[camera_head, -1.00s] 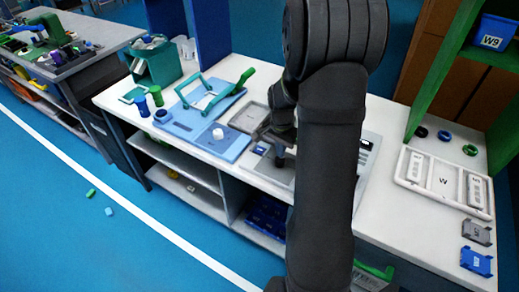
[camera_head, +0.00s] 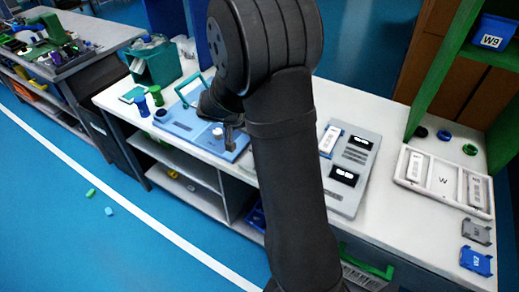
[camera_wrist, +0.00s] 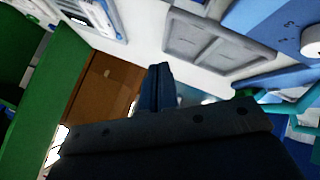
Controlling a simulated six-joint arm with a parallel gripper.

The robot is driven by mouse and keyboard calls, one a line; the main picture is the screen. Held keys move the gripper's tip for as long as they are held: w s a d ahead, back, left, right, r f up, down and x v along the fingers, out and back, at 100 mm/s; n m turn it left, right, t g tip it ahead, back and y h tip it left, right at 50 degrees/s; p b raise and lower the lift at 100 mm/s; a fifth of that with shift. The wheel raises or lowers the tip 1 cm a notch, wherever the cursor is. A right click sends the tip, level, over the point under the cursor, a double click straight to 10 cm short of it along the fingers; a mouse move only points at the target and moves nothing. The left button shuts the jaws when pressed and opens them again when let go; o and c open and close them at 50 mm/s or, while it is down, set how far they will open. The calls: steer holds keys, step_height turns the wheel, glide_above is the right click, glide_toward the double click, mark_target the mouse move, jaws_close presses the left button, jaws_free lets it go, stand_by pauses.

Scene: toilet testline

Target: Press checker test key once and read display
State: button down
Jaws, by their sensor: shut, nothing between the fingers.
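The checker (camera_head: 357,147) is a flat grey panel on the white bench, right of my arm in the head view. It has two dark displays (camera_head: 344,177) with white marks too small to read, and a white piece with a blue edge (camera_head: 330,140) at its upper left. Which part is the test key I cannot tell. My gripper (camera_head: 229,138) is shut and empty, left of the checker, by the blue fixture (camera_head: 178,126) and its white knob (camera_head: 217,133). In the wrist view my shut fingers (camera_wrist: 160,85) point toward the bench; part of a panel (camera_wrist: 97,14) shows at upper left.
A white tray (camera_head: 399,179) marked W and several rings lie at the bench's right end. A green shelf frame (camera_head: 446,70) rises at right. My arm hides the bench's middle.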

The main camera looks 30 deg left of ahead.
stand_by(0.3)
steer(key=shift+f, duration=4.45)
steer(key=shift+f, duration=0.1)
steer(key=shift+f, duration=0.3)
steer(key=shift+f, duration=0.35)
steer(key=shift+r, duration=0.8)
steer(key=shift+r, duration=2.5)
